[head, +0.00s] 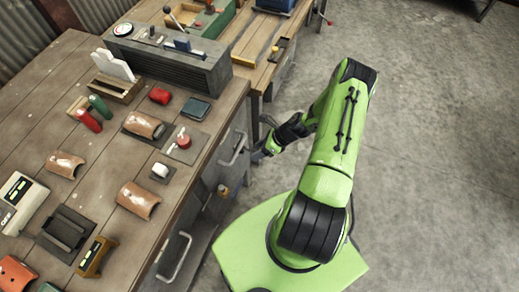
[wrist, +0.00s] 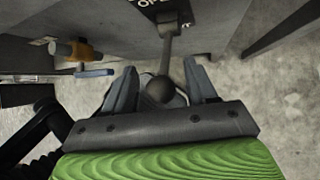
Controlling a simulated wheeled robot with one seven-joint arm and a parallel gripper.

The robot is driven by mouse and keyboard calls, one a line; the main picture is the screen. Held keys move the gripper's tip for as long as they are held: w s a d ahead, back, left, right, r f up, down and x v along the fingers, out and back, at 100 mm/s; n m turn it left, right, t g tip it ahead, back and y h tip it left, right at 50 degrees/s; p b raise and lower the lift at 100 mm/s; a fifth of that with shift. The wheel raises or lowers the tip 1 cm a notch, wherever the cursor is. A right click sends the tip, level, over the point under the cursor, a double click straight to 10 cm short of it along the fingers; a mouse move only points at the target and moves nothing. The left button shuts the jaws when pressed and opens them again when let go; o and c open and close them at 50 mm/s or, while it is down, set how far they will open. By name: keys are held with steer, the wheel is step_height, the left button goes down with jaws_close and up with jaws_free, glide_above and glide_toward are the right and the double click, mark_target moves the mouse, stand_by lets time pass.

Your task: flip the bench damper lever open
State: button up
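The damper lever (wrist: 168,50) is a grey shaft with a dark ball knob (wrist: 159,89), below a plate with partly cut-off lettering reading "OPE" (wrist: 150,4) on the bench's side. My gripper (wrist: 161,70) is open, with one blue-grey finger on each side of the lever and its knob. Gaps show between the fingers and the knob; I cannot tell whether anything touches. In the head view my gripper (head: 266,146) is beside the bench's right side, below the top. I cannot make out the lever there.
The wooden bench (head: 85,195) carries curved tiles, tools and a grey console (head: 165,62). Drawer handles (head: 180,257) stick out from its side. An orange-yellow valve with a blue handle (wrist: 95,73) is left of the lever. Concrete floor (head: 430,150) lies clear at right.

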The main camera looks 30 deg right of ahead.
steer(key=shift+s, duration=0.1)
steer(key=p+v, duration=0.2)
steer(key=v, duration=1.3)
steer(key=shift+d+r, duration=0.2)
steer(key=shift+r, duration=0.15)
steer(key=a+r+n+g+h, duration=0.1)
steer(key=a+r+n+h, duration=0.3)
steer(key=r+n, duration=0.6)
steer(key=a+r+n+g+h, duration=0.15)
steer(key=a+r+n, duration=0.45)
steer(key=r, duration=0.7)
steer(key=s+a+r+n+t+h, duration=0.1)
steer(key=s+a+r+n+t, duration=0.3)
steer(key=s+a+r+n, duration=0.4)
steer(key=s+r+n, duration=0.2)
steer(key=s+n, duration=0.2)
steer(key=shift+s+a+r+n, duration=0.25)
steer(key=shift+s+a+n, duration=0.05)
steer(key=shift+a, duration=0.1)
